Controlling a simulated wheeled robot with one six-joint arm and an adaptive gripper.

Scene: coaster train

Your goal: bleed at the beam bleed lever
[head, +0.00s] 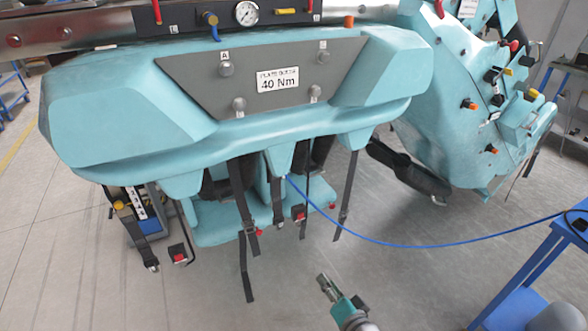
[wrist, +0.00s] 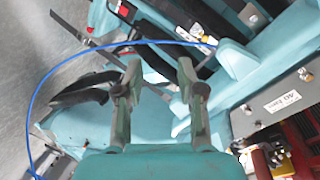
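The grey beam (head: 95,32) runs along the top of the head view, above the teal train car (head: 120,105). No readable label tells me which is the bleed lever. My gripper (head: 326,283) is low in the head view, in front of the car and well below the beam, touching nothing there. In the wrist view my gripper (wrist: 160,70) has its two fingers apart with nothing held; teal bodywork and straps are behind them.
A blue hose (head: 400,244) loops from the car to a blue stand (head: 530,265) at right, and crosses behind my fingers in the wrist view (wrist: 60,75). Straps (head: 246,265) hang below the seats. A second teal car (head: 460,130) is at right. Floor at front left is clear.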

